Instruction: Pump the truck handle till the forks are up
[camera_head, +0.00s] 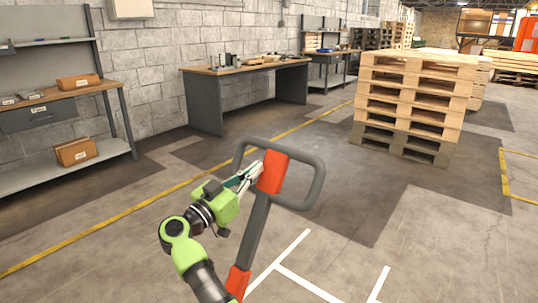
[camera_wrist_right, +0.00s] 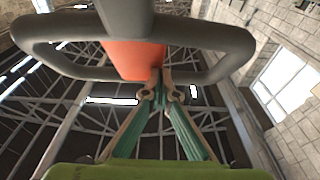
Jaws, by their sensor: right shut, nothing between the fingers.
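The truck handle (camera_head: 318,180) is a dark grey loop with an orange-red centre piece on a grey shaft. It stands tilted in the middle of the head view. My right gripper (camera_head: 257,170) is at the left side of the orange-red centre piece. Its fingers are shut with nothing between them, and the tips touch or nearly touch the piece. In the right wrist view the handle loop (camera_wrist_right: 215,38) spans the top, and the closed fingertips (camera_wrist_right: 160,80) sit just below the orange-red part. The forks are not in view. My left gripper is not in view.
A stack of wooden pallets (camera_head: 412,100) stands at the back right. A workbench (camera_head: 240,72) with tools stands along the block wall. A shelf bench (camera_head: 60,98) with cardboard boxes is at the left. Yellow and white lines mark the floor, which is open around the handle.

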